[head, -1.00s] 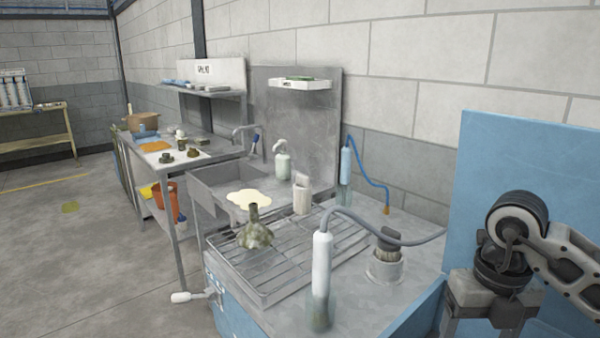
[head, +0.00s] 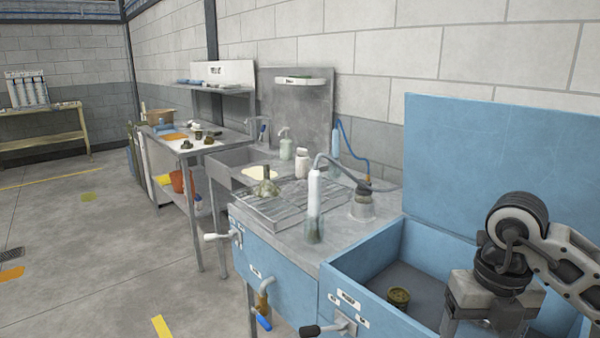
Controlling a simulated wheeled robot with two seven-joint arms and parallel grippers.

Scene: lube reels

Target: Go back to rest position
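My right arm shows in the head view at the right edge, with its gripper (head: 492,318) pointing down over the open blue bin. The fingertips run past the bottom edge, so I cannot tell whether it is open or shut. My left gripper is not in view. The blue bin (head: 375,245) has its lid (head: 500,175) raised against the wall side. A small dark olive round part (head: 399,298) lies on the bin floor, left of my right gripper and apart from it.
A grey worktop carries a drain rack (head: 285,205), a murky metal part (head: 266,187), a white hose-fed cylinder (head: 315,195) and a brush in a cup (head: 363,203). Crank handles (head: 325,330) stick out in front. A shelf table (head: 200,148) stands farther back.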

